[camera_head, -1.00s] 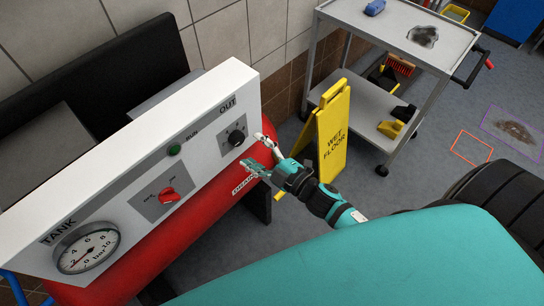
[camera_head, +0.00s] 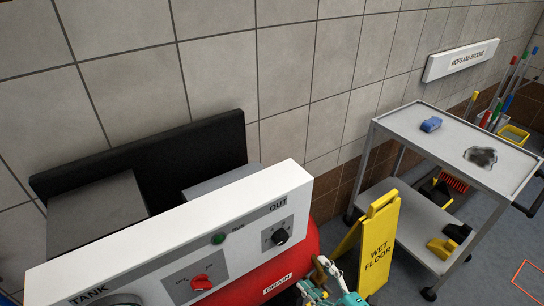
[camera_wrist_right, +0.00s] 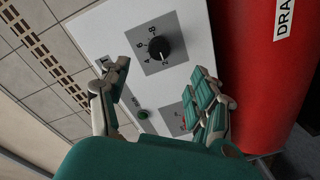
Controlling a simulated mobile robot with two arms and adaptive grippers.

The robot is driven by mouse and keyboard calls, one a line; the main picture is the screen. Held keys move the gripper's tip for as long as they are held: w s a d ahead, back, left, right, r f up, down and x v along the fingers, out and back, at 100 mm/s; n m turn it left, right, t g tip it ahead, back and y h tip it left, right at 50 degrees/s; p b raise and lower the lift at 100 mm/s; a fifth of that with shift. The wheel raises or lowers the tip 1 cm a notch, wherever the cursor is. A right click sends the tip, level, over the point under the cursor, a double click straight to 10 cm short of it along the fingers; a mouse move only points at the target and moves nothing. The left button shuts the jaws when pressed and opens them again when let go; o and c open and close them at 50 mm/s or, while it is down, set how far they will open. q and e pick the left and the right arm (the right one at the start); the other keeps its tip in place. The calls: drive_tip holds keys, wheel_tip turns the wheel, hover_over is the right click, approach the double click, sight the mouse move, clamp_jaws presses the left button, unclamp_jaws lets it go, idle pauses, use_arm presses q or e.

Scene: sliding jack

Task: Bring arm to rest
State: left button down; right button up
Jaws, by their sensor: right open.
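My right gripper (camera_head: 318,283) shows at the bottom of the head view, in front of the red tank (camera_head: 300,243) near its DRAIN label. In the right wrist view my right gripper (camera_wrist_right: 160,95) is open, its two fingers apart with nothing between them. Beyond the fingers is the white control panel (camera_head: 140,255) with a black OUT knob (camera_head: 280,237), a green RUN button (camera_head: 218,239) and a red switch (camera_head: 202,282). The black knob also shows in the wrist view (camera_wrist_right: 159,48), apart from the fingers. My left gripper is out of view.
A yellow wet floor sign (camera_head: 377,250) stands just right of my right gripper. A grey cart (camera_head: 440,135) with a blue object (camera_head: 431,124) on top stands further right. A tiled wall (camera_head: 290,70) runs behind. Grey floor (camera_head: 490,280) is clear at lower right.

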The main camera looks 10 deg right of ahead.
drive_tip(key=s+d+f+m+g+h, duration=0.2)
drive_tip(key=s+f+m, duration=0.1)
drive_tip(key=f, duration=0.7)
drive_tip(key=s+d+f+m+g+h, duration=0.1)
drive_tip(key=s+f+m+g, duration=0.15)
drive_tip(key=f, duration=0.75)
drive_tip(key=s+d+f+m+g+h, duration=0.2)
drive_tip(key=s+f, duration=0.1)
drive_tip(key=f, duration=0.6)
drive_tip(key=s+f+m+g, duration=0.2)
drive_tip(key=s+f+g, duration=0.2)
drive_tip(key=s+f, duration=0.4)
drive_tip(key=s+a+f+m+g+h, duration=0.1)
drive_tip(key=s+f+m+g, duration=0.2)
drive_tip(key=s+f, duration=0.5)
drive_tip(key=s+g, duration=0.1)
drive_tip(key=s, duration=0.6)
drive_tip(key=shift+s+g, duration=0.35)
drive_tip(key=shift+a, duration=0.1)
